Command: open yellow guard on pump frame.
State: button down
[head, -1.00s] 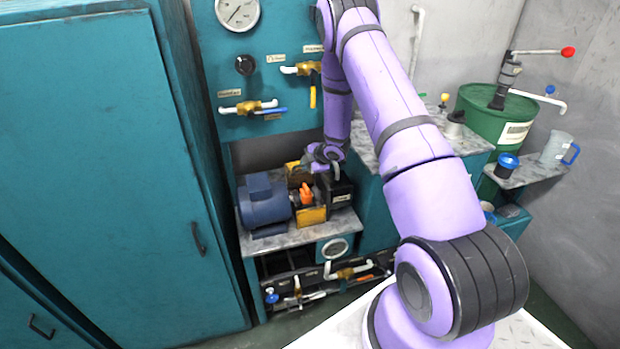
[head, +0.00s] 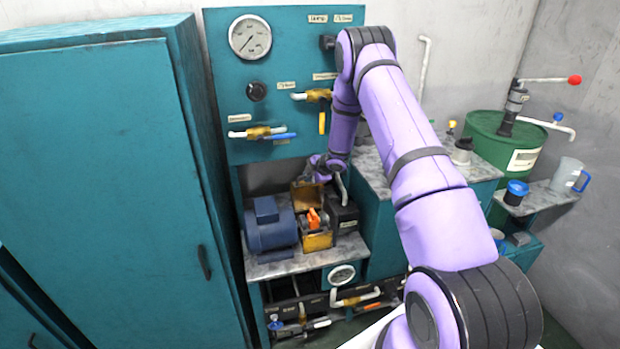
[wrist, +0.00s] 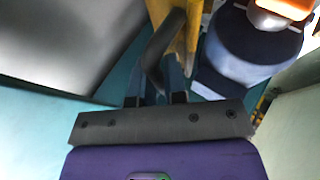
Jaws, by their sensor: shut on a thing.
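The yellow guard (head: 306,196) stands on the pump frame with its cover swung up and back. The orange coupling (head: 314,218) shows below it, above the guard's yellow front plate (head: 318,242). In the wrist view my gripper (wrist: 161,92) is shut on the dark bar handle (wrist: 162,48) of the yellow guard (wrist: 191,28). In the head view my gripper is at the raised cover's back right, mostly hidden by my wrist. Whether the cover is at the end of its swing, I cannot tell.
A blue motor (head: 269,226) sits left of the guard and a black pump block (head: 343,217) right of it. The teal panel (head: 275,100) with gauge and valves rises behind. A teal cabinet (head: 100,170) stands at left, a green drum (head: 490,140) at right.

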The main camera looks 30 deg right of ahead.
jog(key=c, duration=1.2)
grip_release()
jog(key=shift+s, duration=0.1)
jog(key=v, duration=1)
jog(key=shift+s+r, duration=0.15)
jog(key=shift+r, duration=0.2)
